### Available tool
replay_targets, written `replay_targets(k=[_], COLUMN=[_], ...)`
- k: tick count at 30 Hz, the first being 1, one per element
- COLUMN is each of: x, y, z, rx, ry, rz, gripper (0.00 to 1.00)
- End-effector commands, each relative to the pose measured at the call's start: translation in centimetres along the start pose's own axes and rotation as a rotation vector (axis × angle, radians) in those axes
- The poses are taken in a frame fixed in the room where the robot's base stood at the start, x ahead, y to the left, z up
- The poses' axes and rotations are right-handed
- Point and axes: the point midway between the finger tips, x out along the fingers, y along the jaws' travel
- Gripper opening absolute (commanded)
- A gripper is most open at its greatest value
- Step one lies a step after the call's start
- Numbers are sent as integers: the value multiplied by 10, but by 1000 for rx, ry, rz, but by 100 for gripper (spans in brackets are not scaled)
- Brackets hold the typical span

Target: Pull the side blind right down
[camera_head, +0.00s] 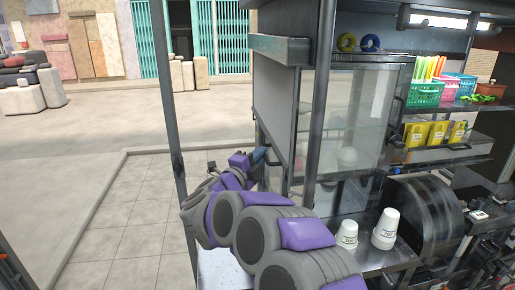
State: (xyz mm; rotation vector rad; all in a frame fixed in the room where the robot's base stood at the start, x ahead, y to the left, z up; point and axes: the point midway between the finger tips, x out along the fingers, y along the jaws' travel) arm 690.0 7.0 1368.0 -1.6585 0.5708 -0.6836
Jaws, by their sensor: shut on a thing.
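The side blind (275,112) is a grey panel hanging from a roller box (279,49) on the left side of the press stall. It reaches down to about the height of the counter glass. My gripper (262,158) is at the blind's lower left edge and is shut on it. My purple and grey arm runs from the bottom right up to it and hides part of the counter. The exact grip point is small and partly hidden.
Metal posts (172,120) and (320,100) stand on either side of the blind. White cup stacks (384,229) stand on the counter right of my arm. Shelves hold coloured baskets (425,94) and yellow tins (416,134). Tiled pavement (130,215) at left is clear.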

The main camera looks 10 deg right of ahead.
Motion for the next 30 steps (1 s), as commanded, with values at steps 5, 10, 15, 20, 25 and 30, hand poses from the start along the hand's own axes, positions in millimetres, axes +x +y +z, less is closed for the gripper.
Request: replay_targets(k=[5,10,15,20,25,30], x=[-2,-3,-3,-3,-3,-3], y=[24,30,32,33,33,31], z=[2,2,3,3,3,4], rx=[-1,0,-1,-3,-3,-2], ry=[1,2,3,3,3,2], rz=[4,4,8,10,9,6], gripper=[0,0,0,0,29,38])
